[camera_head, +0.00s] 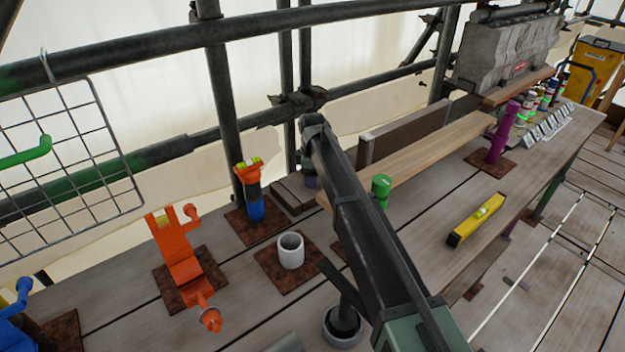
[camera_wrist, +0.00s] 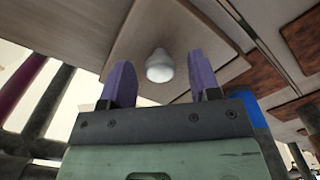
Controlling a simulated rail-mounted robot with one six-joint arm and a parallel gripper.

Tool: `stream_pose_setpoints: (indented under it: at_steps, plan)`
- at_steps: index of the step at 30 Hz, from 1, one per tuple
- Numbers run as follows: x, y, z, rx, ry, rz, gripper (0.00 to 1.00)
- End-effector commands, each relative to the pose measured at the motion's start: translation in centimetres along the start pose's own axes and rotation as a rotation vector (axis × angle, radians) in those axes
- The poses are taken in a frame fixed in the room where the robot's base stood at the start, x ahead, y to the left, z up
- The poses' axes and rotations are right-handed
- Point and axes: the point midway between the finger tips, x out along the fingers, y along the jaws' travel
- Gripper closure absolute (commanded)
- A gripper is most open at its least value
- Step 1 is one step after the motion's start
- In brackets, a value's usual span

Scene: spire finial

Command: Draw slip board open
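My gripper (camera_head: 311,182) is at the back of the deck, behind my arm link, beside a small stack of grey-brown boards (camera_head: 290,194). In the wrist view its two purple fingers (camera_wrist: 162,78) stand apart. A pale rounded knob (camera_wrist: 160,66) shows in the gap between the fingers, on a flat brown board (camera_wrist: 140,35). The fingers do not visibly touch the knob. This board may be the slip board; I cannot tell for certain. In the head view the knob is hidden, and the fingers are mostly covered by my arm.
An orange-topped post with a blue base (camera_head: 256,206) stands close left of my gripper. A white cup (camera_head: 291,251) and orange clamp (camera_head: 180,260) are nearer. Scaffold tubes (camera_head: 217,75) run behind.

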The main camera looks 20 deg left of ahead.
Motion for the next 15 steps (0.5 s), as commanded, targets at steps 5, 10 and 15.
stream_pose_setpoints:
  at_steps: [5, 10, 15]
  plan:
    - [-0.04, 0.0, 0.01, 0.0, 0.0, 0.0, 0.71]
    - [-0.03, 0.0, 0.0, 0.0, 0.0, 0.0, 0.97]
    - [-0.03, 0.07, 0.07, 0.0, 0.0, 0.0, 1.0]
